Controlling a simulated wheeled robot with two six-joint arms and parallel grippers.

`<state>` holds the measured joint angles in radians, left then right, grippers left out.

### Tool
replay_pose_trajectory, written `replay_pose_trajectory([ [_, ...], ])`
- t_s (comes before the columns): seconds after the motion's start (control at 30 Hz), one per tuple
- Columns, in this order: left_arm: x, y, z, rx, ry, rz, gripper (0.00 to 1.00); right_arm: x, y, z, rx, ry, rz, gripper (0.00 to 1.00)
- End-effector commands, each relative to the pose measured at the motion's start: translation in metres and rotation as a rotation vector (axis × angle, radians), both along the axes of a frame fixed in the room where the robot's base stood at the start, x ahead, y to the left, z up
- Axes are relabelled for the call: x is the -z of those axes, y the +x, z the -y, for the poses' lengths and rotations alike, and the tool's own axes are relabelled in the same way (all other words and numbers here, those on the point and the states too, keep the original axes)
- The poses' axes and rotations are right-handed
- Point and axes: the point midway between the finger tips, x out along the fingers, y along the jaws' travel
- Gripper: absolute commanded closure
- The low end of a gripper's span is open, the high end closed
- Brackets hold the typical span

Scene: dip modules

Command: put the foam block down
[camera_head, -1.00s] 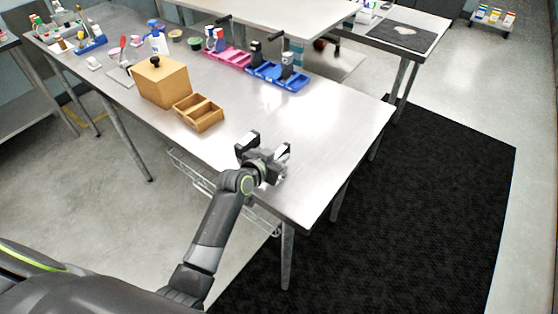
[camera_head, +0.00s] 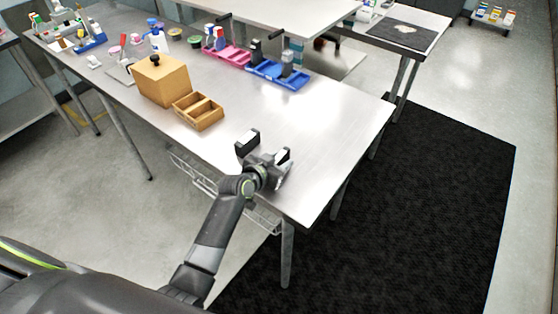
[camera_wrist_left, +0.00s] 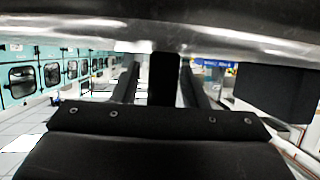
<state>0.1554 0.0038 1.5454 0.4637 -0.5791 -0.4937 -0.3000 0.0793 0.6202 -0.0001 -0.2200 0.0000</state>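I cannot make out a foam block for certain in either view. My left gripper (camera_head: 265,151) is near the front edge of the steel table (camera_head: 325,125), at its right end. Its two fingers stand apart and I see nothing held between them in the head view. In the left wrist view the two fingers (camera_wrist_left: 163,85) also stand apart. A dark upright shape shows between them there, but I cannot tell what it is. My right gripper is not in view.
A two-compartment wooden tray (camera_head: 198,111) and a wooden box with a black knob (camera_head: 161,80) stand left of the gripper. Blue trays (camera_head: 278,75) and a pink tray (camera_head: 227,57) lie along the back edge. The tabletop between is clear.

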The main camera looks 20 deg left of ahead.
Motion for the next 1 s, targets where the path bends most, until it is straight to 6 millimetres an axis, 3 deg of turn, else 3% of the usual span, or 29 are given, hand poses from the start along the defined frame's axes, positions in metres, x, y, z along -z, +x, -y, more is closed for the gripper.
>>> replay_pose_trajectory([
  [0.37, -0.006, -0.015, -0.005, -0.001, 0.001, 0.001, 0.61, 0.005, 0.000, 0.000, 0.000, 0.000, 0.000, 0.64],
  [1.0, -0.042, -0.101, -0.029, 0.000, 0.002, 0.002, 0.61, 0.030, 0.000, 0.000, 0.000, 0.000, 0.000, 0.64],
])
